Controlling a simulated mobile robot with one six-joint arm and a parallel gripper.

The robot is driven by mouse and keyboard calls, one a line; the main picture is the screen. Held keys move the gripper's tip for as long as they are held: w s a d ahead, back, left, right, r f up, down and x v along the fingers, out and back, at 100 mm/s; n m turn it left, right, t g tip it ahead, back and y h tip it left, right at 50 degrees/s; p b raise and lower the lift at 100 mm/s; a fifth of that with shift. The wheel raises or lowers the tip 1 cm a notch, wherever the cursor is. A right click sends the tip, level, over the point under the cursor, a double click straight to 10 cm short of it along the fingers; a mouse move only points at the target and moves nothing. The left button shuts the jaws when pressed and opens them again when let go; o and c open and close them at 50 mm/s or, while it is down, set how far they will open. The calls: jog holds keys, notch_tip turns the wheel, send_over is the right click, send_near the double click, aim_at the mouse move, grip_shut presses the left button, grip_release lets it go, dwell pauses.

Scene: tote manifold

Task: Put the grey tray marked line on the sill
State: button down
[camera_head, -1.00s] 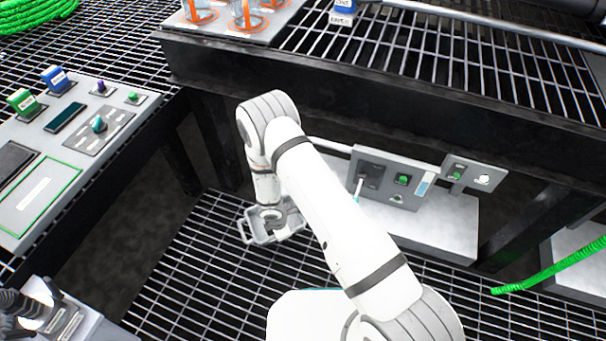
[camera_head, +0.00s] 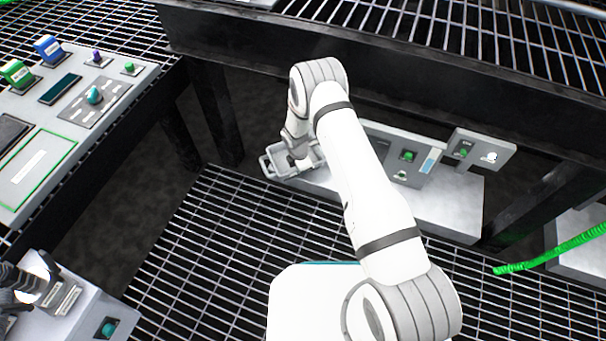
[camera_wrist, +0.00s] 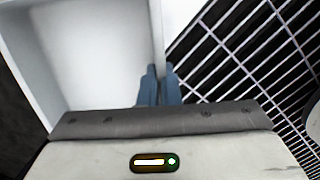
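The grey tray (camera_head: 270,167) is a shallow open box beyond my arm in the head view. It fills the upper left of the wrist view (camera_wrist: 95,60) and looks empty; no marking on it is readable. My gripper (camera_wrist: 161,72) has one finger on each side of the tray's wall and is shut on it. In the head view my wrist hides part of the tray. A pale low ledge (camera_head: 445,207), which may be the sill, runs below the dark bench. The tray is at its left end; whether it touches cannot be told.
Grey panels with green buttons (camera_head: 407,157) stand on the pale ledge, right of my arm. A dark beam (camera_head: 440,80) spans above it. A control desk (camera_head: 75,120) is at the left. A green hose (camera_head: 550,255) lies at the right. Open grating (camera_head: 200,260) covers the floor.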

jog(key=shift+w+d+f, duration=0.1)
jog(key=shift+w+d, duration=0.1)
jog(key=shift+w, duration=0.3)
jog(key=shift+f+b, duration=1.1)
jog(key=shift+f, duration=0.5)
jog(key=shift+f, duration=0.1)
jog(key=c, duration=1.6)
grip_release()
jog(key=shift+c, duration=0.2)
notch_tip(320, 180, up, 12)
jog(key=a+p, duration=0.1)
jog(key=p, duration=0.4)
jog(key=shift+s+a, duration=0.15)
jog(key=shift+s, duration=0.2)
